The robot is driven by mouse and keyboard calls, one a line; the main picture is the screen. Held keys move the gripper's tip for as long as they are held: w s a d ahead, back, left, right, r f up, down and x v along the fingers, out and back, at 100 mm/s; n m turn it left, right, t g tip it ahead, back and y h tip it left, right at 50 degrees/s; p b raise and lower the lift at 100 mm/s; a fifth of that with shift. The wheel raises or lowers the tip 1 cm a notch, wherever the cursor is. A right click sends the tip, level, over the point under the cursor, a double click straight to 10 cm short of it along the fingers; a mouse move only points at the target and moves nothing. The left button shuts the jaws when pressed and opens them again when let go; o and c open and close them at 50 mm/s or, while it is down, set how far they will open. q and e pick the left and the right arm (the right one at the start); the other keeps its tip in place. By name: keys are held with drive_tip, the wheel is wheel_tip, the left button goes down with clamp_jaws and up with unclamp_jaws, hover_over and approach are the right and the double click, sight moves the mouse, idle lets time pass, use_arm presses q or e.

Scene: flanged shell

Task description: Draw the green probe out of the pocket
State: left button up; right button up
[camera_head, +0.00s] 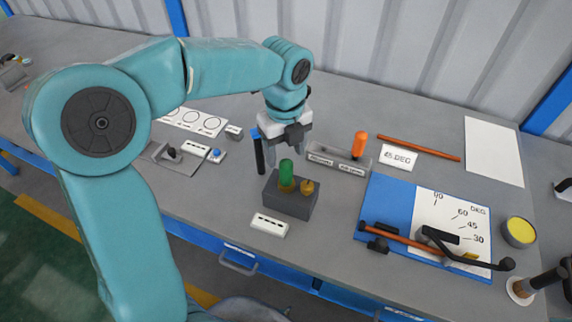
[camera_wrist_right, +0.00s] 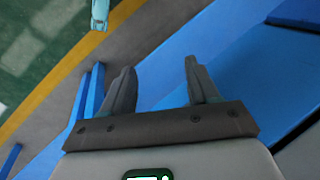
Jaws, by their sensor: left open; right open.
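The green probe (camera_head: 287,171) stands upright in a brass-coloured collar on a dark grey block (camera_head: 289,203) near the middle of the table. A small brass knob (camera_head: 307,187) sits beside it on the block. My left gripper (camera_head: 286,146) is just above and behind the probe in the head view, open and apparently empty. Whether its fingers touch the probe cannot be told. My right gripper (camera_wrist_right: 160,78) shows only in the right wrist view; its two fingers are apart with nothing between them.
A white label block (camera_head: 269,225) lies in front of the grey block. A grey tray with an orange handle (camera_head: 360,144) stands behind right. A blue board with an angle scale (camera_head: 390,205) lies to the right. A dark upright stick (camera_head: 259,155) stands close left of my left gripper.

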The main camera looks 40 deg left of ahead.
sight(285, 161)
use_arm(q)
wheel_tip(285, 161, down, 6)
drive_tip(key=shift+w+r, duration=0.1)
drive_tip(key=shift+f, duration=0.2)
drive_tip(key=shift+s+f, duration=0.1)
drive_tip(key=shift+s, duration=0.1)
drive_tip(key=shift+w, duration=0.15)
drive_tip(key=shift+c, duration=0.5)
drive_tip(key=c, duration=0.5)
clamp_jaws()
